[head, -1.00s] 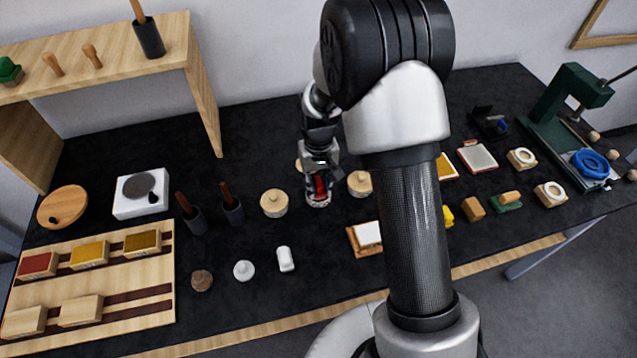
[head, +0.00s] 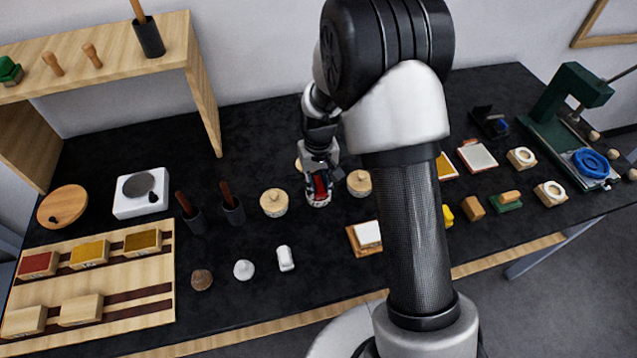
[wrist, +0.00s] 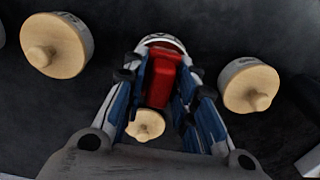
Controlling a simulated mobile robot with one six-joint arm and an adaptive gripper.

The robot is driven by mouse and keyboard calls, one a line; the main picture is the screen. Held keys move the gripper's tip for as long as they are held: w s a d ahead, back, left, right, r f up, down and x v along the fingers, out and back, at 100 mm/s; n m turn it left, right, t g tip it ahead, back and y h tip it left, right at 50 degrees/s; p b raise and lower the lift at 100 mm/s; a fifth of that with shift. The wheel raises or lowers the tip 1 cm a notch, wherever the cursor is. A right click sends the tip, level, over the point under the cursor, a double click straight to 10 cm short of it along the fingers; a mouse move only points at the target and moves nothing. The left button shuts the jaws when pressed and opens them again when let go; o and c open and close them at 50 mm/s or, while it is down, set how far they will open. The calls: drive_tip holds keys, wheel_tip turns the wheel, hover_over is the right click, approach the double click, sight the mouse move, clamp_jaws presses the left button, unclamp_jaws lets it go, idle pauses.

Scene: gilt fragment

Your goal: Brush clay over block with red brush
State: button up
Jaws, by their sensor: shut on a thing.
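My gripper (head: 319,178) is shut on the red brush (head: 320,186), which points down over a small round pot (head: 318,200) with a pale, marked side. The wrist view shows the red brush (wrist: 163,78) between the fingers, its lower end inside or just over the pot's rim (wrist: 160,40); I cannot tell which. The bristles are hidden. A white block (head: 366,235) sits on a wooden base (head: 356,248), partly behind my arm. It is apart from the gripper.
Lidded wooden pots (head: 274,203) and (head: 360,183) stand close on both sides, with another lid behind (wrist: 147,124). Dark cups with handles (head: 232,209) stand left. A white piece (head: 285,258) lies in front. The dark table between is clear.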

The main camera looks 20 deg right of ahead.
sight(319, 182)
drive_tip(key=shift+s, duration=0.1)
drive_tip(key=shift+r+p, duration=2.65)
drive_tip(key=shift+r, duration=0.85)
